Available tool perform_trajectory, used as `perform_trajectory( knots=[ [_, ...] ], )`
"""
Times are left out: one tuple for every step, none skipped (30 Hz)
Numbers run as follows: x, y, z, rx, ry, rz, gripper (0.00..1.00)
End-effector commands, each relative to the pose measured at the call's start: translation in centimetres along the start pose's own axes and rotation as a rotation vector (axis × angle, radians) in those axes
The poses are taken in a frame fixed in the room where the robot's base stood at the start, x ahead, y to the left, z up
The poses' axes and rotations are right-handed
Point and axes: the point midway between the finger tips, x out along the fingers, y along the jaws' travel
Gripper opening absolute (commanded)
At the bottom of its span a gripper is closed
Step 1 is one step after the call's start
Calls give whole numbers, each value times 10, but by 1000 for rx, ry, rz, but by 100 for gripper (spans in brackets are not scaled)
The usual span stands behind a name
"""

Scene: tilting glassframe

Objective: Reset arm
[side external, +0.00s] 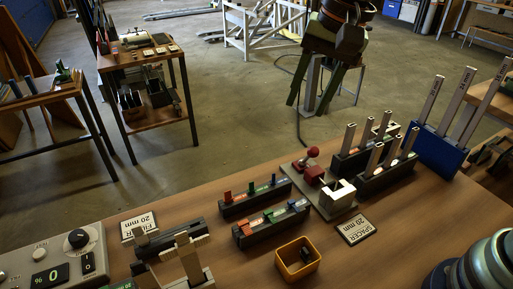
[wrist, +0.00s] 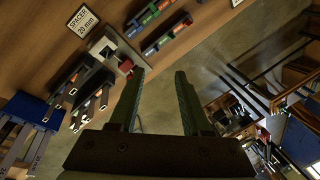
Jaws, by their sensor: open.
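My gripper (side external: 306,106) hangs at the top right of centre in the side view, beyond the far edge of the wooden bench. Its two green fingers point down and stand apart, with nothing between them. In the wrist view my gripper (wrist: 160,76) shows both fingers spread, with the floor visible in the gap. It touches no object on the bench.
The bench (side external: 400,235) holds a yellow bin (side external: 298,262), black racks of coloured pieces (side external: 270,225), a grey fixture with a red knob (side external: 325,190), a blue block with tall labelled strips (side external: 440,148), a SPACER 20 mm card (side external: 356,229) and a control box (side external: 55,260).

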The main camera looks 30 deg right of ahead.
Motion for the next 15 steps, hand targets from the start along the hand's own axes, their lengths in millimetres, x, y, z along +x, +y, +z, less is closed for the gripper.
perform_trajectory(
  knots=[
    [-5, 19, -14, -56, 24, -18, 48],
    [-6, 29, -20, -101, 37, -25, 48],
    [-8, 43, -28, -161, 57, -34, 48],
    [-8, 54, -33, -205, 73, -38, 48],
    [-9, 64, -38, -250, 90, -43, 48],
    [-9, 78, -44, -309, 112, -46, 48],
    [-9, 89, -48, -354, 130, -47, 48],
    [-9, 99, -51, -398, 147, -45, 48],
    [-8, 112, -55, -454, 171, -43, 48],
    [-7, 121, -57, -495, 187, -39, 48],
    [-6, 129, -59, -533, 203, -35, 48],
    [-4, 140, -61, -580, 220, -27, 48],
    [-4, 147, -63, -611, 233, -21, 48],
    [-2, 152, -64, -641, 246, -16, 48],
    [-1, 159, -65, -675, 258, -9, 48]
  ],
)
